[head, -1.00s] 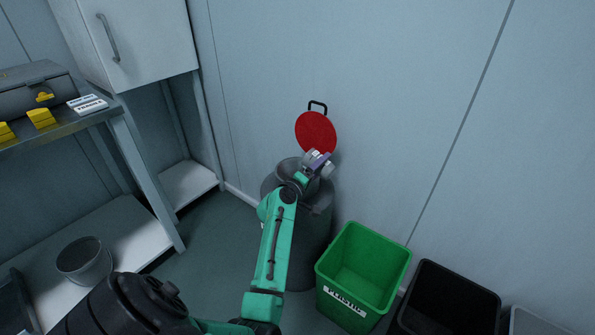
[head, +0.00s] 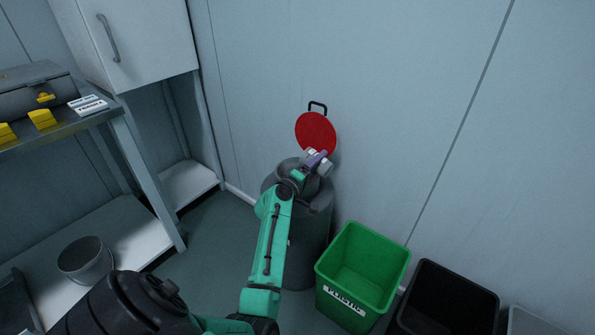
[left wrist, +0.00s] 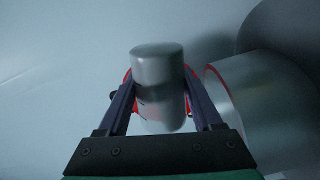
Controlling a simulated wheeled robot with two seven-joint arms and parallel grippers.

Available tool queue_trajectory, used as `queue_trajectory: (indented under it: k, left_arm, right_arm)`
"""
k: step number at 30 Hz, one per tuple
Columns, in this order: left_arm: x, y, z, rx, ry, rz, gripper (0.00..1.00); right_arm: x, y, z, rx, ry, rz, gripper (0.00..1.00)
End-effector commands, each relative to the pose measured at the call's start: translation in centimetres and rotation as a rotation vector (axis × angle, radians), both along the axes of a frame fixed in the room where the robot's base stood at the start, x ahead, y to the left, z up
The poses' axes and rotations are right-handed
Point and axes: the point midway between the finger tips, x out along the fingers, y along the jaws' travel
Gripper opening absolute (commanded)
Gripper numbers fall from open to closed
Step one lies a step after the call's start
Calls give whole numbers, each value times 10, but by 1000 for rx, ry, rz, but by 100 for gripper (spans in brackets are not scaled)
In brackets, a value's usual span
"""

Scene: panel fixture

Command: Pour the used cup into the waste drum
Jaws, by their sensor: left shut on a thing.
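My left gripper (head: 317,161) is over the top of the dark grey waste drum (head: 309,235) in the head view. It is shut on a small silvery cup (head: 326,169). In the left wrist view the cup (left wrist: 158,68) sits between the two fingers of the gripper (left wrist: 160,100). It looks tipped in the head view, but its mouth and contents cannot be made out. The drum's round red lid (head: 316,132) stands raised against the wall behind. The arm and gripper hide part of the drum's opening. My right gripper is not in view.
A green bin (head: 363,270) marked PLASTIC stands right of the drum, with a black bin (head: 450,300) beside it. A grey bucket (head: 86,260) is on the lower shelf at left. A bench (head: 110,125) with a grey case and yellow items is above it.

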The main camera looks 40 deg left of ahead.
Motion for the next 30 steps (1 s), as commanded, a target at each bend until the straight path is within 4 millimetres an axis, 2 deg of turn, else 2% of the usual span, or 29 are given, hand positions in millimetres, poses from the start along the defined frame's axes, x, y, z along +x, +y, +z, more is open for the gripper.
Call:
queue_trajectory:
  k: [30]
  left_arm:
    - [0,8,3,-81,-2,0,4]
  right_arm:
    - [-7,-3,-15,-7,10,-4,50]
